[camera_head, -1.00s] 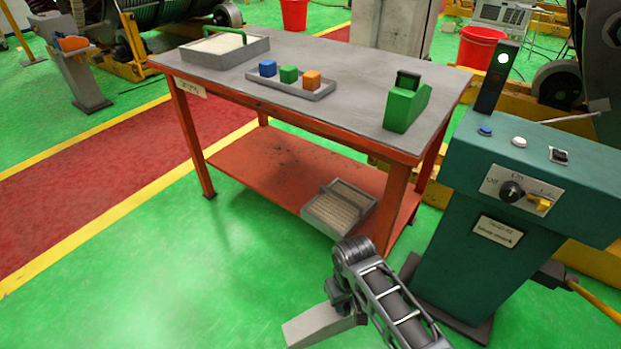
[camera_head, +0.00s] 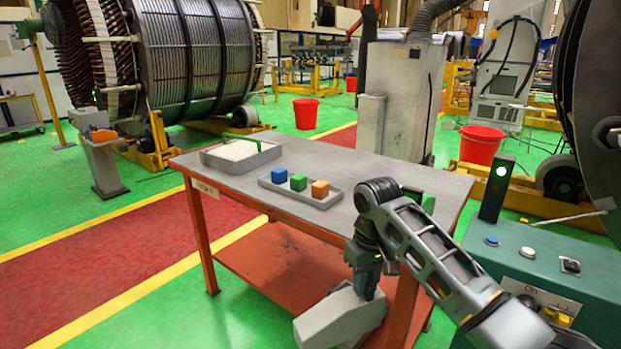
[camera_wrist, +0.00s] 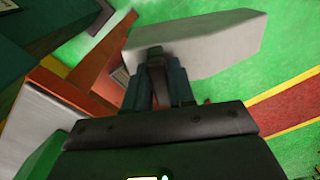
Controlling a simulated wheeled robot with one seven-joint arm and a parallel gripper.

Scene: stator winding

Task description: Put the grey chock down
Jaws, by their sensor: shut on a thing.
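The grey chock (camera_head: 338,320) is a pale wedge-like block in front of the table's near side in the head view. My gripper (camera_head: 366,284) is shut on its upper part, and the chock hangs from it. In the wrist view the chock (camera_wrist: 215,40) fills the upper middle, and my gripper's fingers (camera_wrist: 160,72) meet at its near edge. Green floor shows around it there. The chock appears to be in the air, but its height over the floor cannot be told exactly.
The orange-legged table (camera_head: 235,195) carries a grey tray (camera_head: 245,166) and a shallow tray (camera_head: 285,192) with blue, green and orange cubes. My arm partly hides a green object (camera_head: 428,203) on it. A teal control console (camera_head: 500,262) stands right.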

